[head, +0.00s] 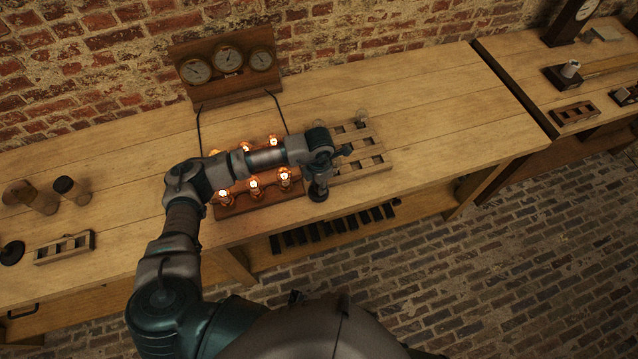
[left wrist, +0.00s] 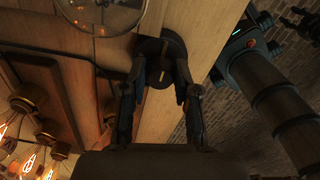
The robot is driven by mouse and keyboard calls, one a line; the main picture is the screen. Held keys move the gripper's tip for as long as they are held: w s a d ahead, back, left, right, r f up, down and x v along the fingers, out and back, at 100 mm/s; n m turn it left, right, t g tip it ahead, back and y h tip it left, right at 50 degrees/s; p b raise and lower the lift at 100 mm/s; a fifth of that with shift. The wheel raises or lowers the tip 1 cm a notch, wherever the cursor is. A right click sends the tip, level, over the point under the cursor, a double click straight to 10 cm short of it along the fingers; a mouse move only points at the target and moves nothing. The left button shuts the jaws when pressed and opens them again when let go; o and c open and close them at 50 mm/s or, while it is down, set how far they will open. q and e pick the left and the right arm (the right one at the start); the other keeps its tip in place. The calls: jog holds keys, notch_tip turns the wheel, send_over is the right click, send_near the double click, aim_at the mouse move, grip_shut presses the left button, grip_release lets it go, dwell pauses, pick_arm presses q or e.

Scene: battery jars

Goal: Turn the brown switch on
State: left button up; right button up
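A dark round-based switch stands near the front edge of the table; its base (head: 318,192) shows below my left wrist in the head view. My left gripper (left wrist: 161,82) is over it, with its fingers apart. In the left wrist view the dark round switch (left wrist: 160,48) lies just beyond and between the fingertips, with a small pale mark in its middle. I see no finger closed on it; contact is hard to tell. Its lever position and brown colour are not clear in the shade.
A lamp board (head: 258,200) with several lit bulbs stands left of the switch. A slotted wooden rack (head: 376,170) with a clear glass bulb (head: 362,117) is to the right. A three-dial gauge panel (head: 228,92) stands behind. The table farther right is clear.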

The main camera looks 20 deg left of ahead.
pick_arm(q)
jog(key=o, duration=0.4)
jog(key=shift+w, duration=0.15)
jog(key=shift+r, duration=0.1)
notch_tip(320, 180, up, 12)
jog(key=shift+f, duration=0.15)
dwell(0.4)
